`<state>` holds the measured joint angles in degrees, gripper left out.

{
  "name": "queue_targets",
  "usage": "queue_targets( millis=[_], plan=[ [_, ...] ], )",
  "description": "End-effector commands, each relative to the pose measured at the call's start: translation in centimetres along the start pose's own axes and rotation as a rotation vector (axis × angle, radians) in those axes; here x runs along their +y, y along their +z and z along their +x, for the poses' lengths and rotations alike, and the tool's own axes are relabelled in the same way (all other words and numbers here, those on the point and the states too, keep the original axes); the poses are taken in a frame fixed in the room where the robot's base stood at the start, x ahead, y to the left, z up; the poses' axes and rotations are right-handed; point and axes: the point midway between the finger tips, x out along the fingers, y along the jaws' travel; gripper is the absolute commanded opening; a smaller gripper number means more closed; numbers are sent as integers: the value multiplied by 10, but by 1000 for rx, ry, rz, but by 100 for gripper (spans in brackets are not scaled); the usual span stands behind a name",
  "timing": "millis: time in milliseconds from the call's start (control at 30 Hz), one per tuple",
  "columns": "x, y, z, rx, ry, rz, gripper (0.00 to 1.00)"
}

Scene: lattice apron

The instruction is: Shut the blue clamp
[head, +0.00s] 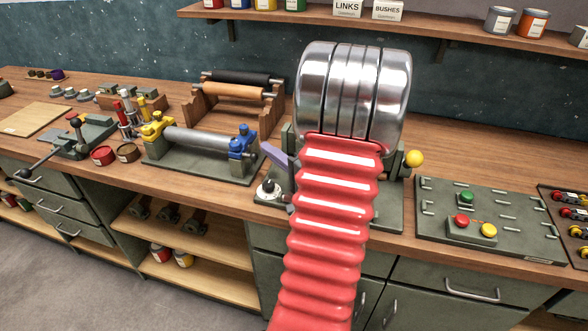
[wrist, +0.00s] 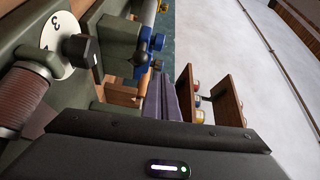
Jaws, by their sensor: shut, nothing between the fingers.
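The blue clamp (head: 242,145) sits at the right end of a grey metal roller (head: 196,139) on a green base on the bench. A yellow clamp (head: 155,127) sits at the roller's left end. In the wrist view the blue clamp (wrist: 150,45) shows at the top, beyond my fingers. My gripper's purple fingers (head: 272,152) poke out from behind my arm, just right of the blue clamp in the picture. They show in the wrist view (wrist: 162,84) too, shut and empty, apart from the clamp. Whether the clamp is open or closed is too small to tell.
A dial (wrist: 57,48) with a dark knob stands left of my fingers in the wrist view. It also shows low beside my arm (head: 269,188). A wooden rack with rolls (head: 236,92) stands behind the clamps. A button panel (head: 520,225) lies to the right.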

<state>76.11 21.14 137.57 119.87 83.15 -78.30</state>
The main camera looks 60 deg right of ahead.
Motion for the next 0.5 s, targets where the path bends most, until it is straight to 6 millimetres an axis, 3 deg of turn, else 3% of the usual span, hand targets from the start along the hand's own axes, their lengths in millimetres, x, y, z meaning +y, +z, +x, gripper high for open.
queue_targets(
  millis=[500],
  plan=[
    [1, -1, -69, 4, 1, 0, 0]
  ],
)
